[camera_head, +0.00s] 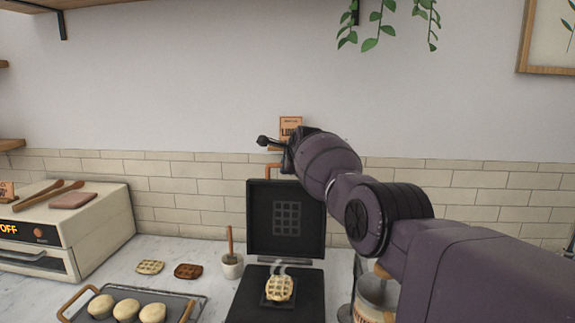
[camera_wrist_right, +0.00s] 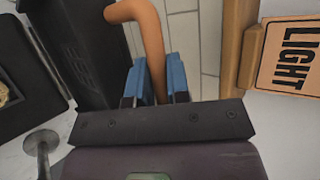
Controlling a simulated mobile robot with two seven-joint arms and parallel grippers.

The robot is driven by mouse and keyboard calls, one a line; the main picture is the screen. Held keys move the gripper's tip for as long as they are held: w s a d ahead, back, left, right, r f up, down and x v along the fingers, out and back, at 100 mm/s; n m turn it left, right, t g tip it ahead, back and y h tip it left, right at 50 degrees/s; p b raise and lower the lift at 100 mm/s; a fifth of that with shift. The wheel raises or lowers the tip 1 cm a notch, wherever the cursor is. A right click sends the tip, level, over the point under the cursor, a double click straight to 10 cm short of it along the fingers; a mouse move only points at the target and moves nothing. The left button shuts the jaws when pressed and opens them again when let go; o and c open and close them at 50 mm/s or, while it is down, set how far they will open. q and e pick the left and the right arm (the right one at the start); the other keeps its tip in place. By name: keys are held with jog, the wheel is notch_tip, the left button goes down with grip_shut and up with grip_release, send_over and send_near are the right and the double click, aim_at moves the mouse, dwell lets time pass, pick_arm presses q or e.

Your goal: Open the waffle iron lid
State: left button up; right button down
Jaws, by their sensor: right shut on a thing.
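The black waffle iron stands on the counter with its lid (camera_head: 258,225) raised about upright behind its base (camera_head: 306,303). A steaming waffle (camera_head: 279,288) lies on the lower plate. The orange lid handle (camera_head: 273,168) is at the lid's top edge. My right gripper (camera_wrist_right: 158,82) has its blue finger pads on either side of the orange handle (camera_wrist_right: 147,28) in the wrist view and is shut on it. My left gripper is not in view.
A tray (camera_head: 183,297) with several buns stands at the front left. Two waffles (camera_head: 150,267) and a small pot with a brush (camera_head: 232,265) lie between it and the iron. A toaster oven (camera_head: 85,225) stands at left. A sign (camera_wrist_right: 290,60) is near the gripper.

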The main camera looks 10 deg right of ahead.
jog(key=c, duration=1.1)
grip_release()
